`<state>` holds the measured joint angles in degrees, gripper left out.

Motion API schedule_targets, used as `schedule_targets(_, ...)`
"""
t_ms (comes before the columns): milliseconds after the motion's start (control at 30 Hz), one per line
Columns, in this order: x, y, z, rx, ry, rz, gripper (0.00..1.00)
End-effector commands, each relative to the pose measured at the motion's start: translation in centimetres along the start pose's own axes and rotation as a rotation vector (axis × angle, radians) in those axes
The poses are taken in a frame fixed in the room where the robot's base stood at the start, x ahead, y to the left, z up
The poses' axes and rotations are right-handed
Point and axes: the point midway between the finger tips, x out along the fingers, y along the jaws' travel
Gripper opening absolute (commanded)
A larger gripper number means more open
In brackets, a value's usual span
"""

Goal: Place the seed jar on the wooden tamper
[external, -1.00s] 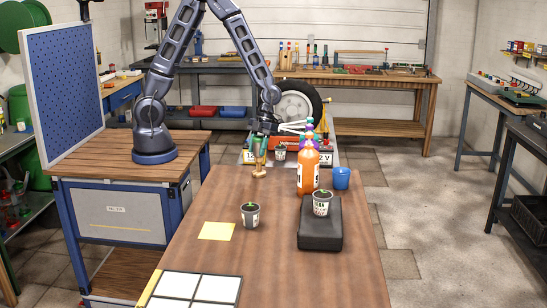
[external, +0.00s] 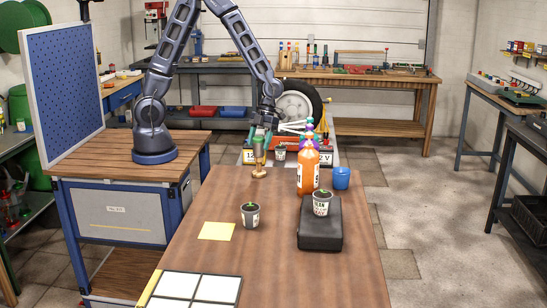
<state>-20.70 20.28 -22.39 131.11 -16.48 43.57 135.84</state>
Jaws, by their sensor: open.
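My gripper (external: 262,134) is at the far left end of the brown table, pointing down and open. Just below it stands a small upright wooden piece with a round base, which looks like the wooden tamper (external: 259,173). A small greenish object, perhaps the seed jar (external: 259,152), shows directly above the tamper, between it and my gripper. It appears to rest on the tamper, but the view is too small to tell whether they touch or whether the fingers are still around it.
An orange bottle (external: 308,172) and a blue cup (external: 341,178) stand right of the tamper. One seedling pot (external: 250,216) stands on the table, another (external: 321,204) on a black case (external: 320,238). A yellow sheet (external: 216,231) and white tile panel (external: 195,287) lie nearer.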

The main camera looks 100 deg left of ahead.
Motion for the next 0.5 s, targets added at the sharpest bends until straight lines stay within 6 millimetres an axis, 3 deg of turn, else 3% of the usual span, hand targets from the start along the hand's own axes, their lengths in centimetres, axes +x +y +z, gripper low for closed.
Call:
schedule_targets(300, -6.3, 0.0, 0.0, 0.001, -0.003, -0.002, 0.63)
schedule_targets(500, -8.7, 0.0, 0.0, 0.000, -0.001, 0.000, 0.63)
